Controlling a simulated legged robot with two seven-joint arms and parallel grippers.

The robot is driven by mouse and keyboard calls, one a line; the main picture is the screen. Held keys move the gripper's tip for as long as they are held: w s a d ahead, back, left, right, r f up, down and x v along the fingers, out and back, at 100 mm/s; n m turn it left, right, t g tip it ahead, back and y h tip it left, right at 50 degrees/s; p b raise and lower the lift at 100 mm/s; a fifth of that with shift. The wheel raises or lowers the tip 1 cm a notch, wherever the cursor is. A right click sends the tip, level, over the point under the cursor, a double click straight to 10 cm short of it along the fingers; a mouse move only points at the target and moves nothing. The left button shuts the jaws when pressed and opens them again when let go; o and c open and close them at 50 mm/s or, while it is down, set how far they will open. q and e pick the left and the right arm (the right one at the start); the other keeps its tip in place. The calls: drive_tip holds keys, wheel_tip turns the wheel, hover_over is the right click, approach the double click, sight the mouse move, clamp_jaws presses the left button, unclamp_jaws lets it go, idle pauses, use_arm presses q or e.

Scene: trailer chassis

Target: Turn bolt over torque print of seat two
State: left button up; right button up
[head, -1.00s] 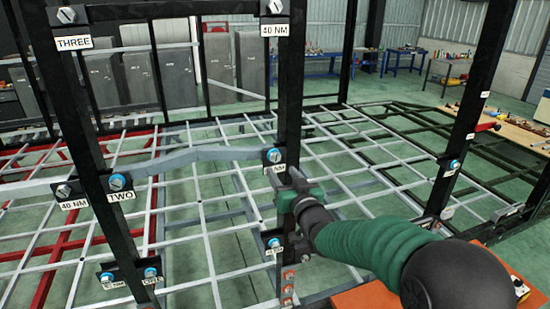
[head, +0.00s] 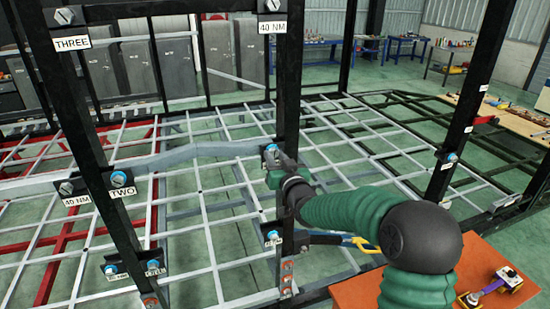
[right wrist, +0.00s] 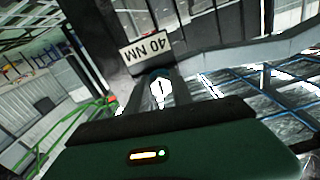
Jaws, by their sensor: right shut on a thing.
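The label TWO (head: 121,192) is on the left black post, near a blue-ringed bolt (head: 122,179). Left of it is a bolt (head: 66,188) with a 40 NM print (head: 76,200) below. At the same height on the middle post, my right gripper (head: 274,160) is shut at another blue-ringed bolt (head: 270,149). In the right wrist view my right gripper's two fingers (right wrist: 161,86) stand on either side of this bolt's pale head (right wrist: 160,92), beside an inverted 40 NM print (right wrist: 146,51). In the head view the gripper covers that print. My left gripper is not in view.
A grey bent bar (head: 205,151) runs between the posts. Lower bolts (head: 273,237) sit on the middle post. An orange table (head: 420,285) with a small tool (head: 492,287) stands at the lower right. The label THREE (head: 71,43) is higher on the left post.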

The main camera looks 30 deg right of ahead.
drive_tip(key=shift+d, duration=0.1)
clamp_jaws()
drive_tip(key=shift+f+n+b, duration=0.15)
drive_tip(key=shift+n+b, duration=0.25)
drive_tip(key=shift+b, duration=0.4)
drive_tip(key=n+b, duration=0.7)
drive_tip(key=b, duration=0.3)
drive_tip(key=shift+s, duration=0.1)
drive_tip(key=shift+d+n+b, duration=0.1)
drive_tip(key=shift+n+b, duration=1)
drive_tip(key=shift+b, duration=0.05)
drive_tip(key=shift+r+n+b, duration=0.25)
drive_tip(key=shift+n+b, duration=0.25)
drive_tip(key=shift+n, duration=0.2)
drive_tip(key=shift+r, duration=0.1)
